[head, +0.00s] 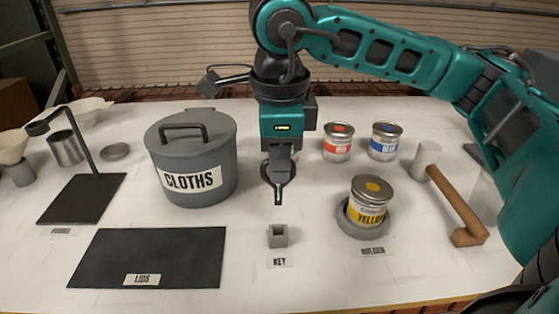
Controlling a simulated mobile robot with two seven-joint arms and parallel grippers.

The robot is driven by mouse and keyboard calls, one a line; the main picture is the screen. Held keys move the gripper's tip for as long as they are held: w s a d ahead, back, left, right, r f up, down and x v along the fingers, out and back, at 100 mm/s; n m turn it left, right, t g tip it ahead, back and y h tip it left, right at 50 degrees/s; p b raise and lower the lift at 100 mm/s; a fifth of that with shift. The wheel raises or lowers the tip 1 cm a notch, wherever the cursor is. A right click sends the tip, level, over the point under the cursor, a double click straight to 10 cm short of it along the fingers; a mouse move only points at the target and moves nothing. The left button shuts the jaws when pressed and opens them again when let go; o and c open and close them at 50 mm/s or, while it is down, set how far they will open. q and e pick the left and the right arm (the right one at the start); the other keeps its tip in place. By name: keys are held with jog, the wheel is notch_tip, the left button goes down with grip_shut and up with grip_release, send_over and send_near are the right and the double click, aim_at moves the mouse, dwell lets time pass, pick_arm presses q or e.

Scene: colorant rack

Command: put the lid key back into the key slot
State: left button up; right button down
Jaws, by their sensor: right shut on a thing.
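My right gripper (278,186) points straight down near the middle of the table. It is shut on the lid key (278,197), a small dark thin piece that hangs from the fingers and is hard to tell apart from them. The key slot (278,237) is a small grey block with an opening in its top. It stands on the table below the gripper, behind a "KEY" label (279,262). In this view the key's tip is above the slot and apart from it. My left gripper is not in view.
A grey "CLOTHS" pot (192,165) stands left of the gripper. A yellow can (370,200) sits in a round holder (345,220) to the right. Red (337,142) and blue (385,141) cans, a mallet (455,200) and a dark "LIDS" mat (150,255) lie around.

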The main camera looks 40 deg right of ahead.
aim_at(279, 199)
notch_tip(279, 199, down, 4)
jog(key=b, duration=0.3)
jog(key=shift+f+b, duration=0.25)
jog(key=shift+b, duration=0.15)
jog(key=shift+f+b, duration=0.5)
jog(key=shift+f, duration=0.1)
jog(key=shift+f+b, duration=1.85)
jog(key=shift+b, duration=0.1)
